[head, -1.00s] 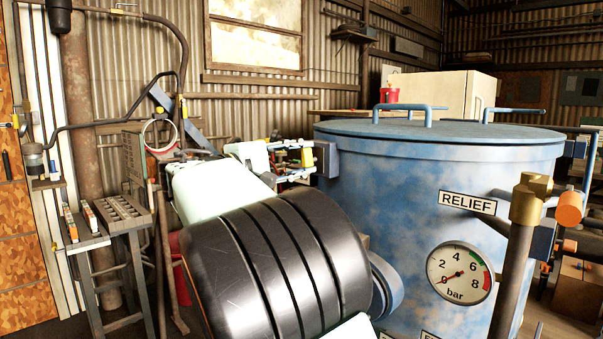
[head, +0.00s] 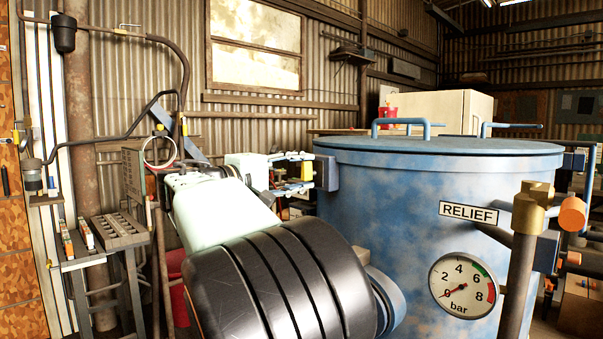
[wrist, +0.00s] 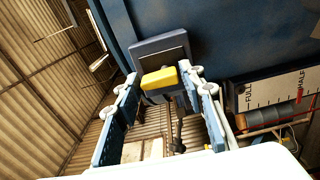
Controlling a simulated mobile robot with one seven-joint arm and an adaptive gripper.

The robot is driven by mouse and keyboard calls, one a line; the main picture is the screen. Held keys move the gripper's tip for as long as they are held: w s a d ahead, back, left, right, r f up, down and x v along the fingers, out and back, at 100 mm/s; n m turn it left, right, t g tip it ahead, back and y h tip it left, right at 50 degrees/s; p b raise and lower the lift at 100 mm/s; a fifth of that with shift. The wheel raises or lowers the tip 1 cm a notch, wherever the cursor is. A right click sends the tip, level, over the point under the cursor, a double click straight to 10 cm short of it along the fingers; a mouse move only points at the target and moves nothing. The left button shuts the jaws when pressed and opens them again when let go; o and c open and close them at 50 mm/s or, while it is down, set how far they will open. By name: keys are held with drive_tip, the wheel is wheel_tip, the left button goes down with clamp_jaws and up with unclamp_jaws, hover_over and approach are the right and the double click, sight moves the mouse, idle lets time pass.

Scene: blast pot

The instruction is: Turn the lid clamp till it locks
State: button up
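The blue pot (head: 400,200) stands at the right in the head view, with its round lid (head: 440,146) on top. A dark block (head: 327,173) on its left side sits just under the lid rim. In the wrist view, a dark square plate (wrist: 160,55) on the pot carries a yellow-ended piece (wrist: 160,79), which looks like the lid clamp. My gripper (wrist: 160,84) has its two blue fingers apart, one on each side of the yellow end. I cannot tell whether they touch it. In the head view my gripper (head: 297,172) is small and beside the block.
A pressure gauge (head: 463,282) with its needle near 0 and a RELIEF label (head: 468,212) are on the pot. A brass-topped pipe (head: 522,240) stands in front. A small bench (head: 105,240) is at the left. Lid handles (head: 400,124) rise above the lid.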

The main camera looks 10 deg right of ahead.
drive_tip(key=shift+o, duration=1.1)
drive_tip(key=v, duration=1.2)
